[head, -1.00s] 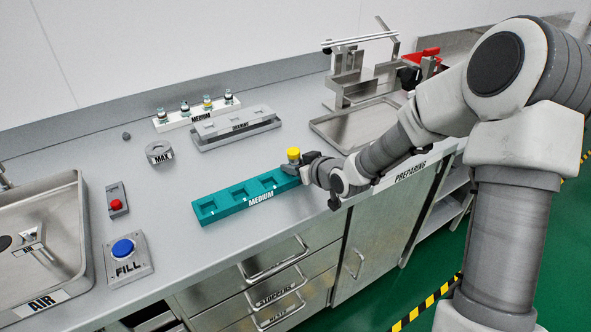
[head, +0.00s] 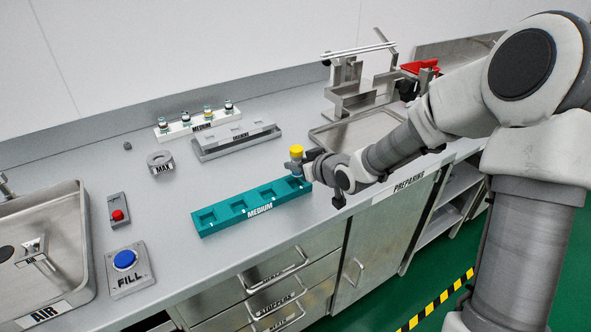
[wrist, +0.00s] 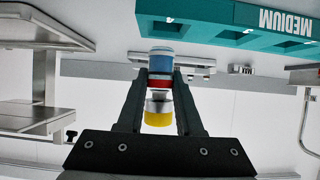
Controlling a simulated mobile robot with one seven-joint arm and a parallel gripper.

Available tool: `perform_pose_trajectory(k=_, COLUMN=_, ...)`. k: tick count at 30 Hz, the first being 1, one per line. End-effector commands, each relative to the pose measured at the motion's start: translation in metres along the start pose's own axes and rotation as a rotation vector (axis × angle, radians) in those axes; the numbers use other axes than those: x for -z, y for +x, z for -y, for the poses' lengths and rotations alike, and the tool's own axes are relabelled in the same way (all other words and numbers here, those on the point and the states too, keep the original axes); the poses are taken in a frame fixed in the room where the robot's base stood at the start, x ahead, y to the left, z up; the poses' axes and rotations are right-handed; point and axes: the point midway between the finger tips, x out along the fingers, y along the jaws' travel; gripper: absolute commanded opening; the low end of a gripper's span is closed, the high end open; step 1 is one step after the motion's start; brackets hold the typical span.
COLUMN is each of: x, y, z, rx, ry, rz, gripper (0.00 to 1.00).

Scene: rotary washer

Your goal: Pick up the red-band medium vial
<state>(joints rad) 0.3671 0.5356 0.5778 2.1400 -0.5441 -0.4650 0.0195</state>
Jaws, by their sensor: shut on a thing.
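The red-band medium vial (wrist: 160,62) is between my gripper's fingers in the wrist view, with blue contents, a red band and a yellow cap. In the head view the vial's yellow cap (head: 296,150) shows above the right end of the teal MEDIUM rack (head: 226,226). My gripper (head: 304,165) is shut on the vial, coming in from the right. The rack (wrist: 220,22) also shows in the wrist view, apart from the vial. Its several square pockets look empty. The vial's red band is too small to make out in the head view.
A white rack with several small vials (head: 190,127) and a grey rack (head: 238,143) stand behind. A grey MAX ring (head: 160,162), a blue FILL button (head: 124,259) and a sink (head: 62,262) lie left. A metal tray (head: 350,132) with a stand is at the back right.

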Motion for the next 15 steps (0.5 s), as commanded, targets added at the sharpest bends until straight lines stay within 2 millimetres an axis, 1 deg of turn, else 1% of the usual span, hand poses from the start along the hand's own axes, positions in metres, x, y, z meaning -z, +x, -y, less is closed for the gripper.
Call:
perform_pose_trajectory(k=1, x=0.003, y=-0.005, z=-0.007, rx=-0.004, ry=0.003, rz=0.0, gripper=0.0)
perform_pose_trajectory(k=5, x=0.009, y=-0.018, z=-0.021, rx=-0.005, ry=0.003, rz=-0.001, gripper=0.0)
perform_pose_trajectory(k=15, x=0.026, y=-0.061, z=-0.069, rx=-0.004, ry=0.003, rz=-0.003, gripper=0.0)
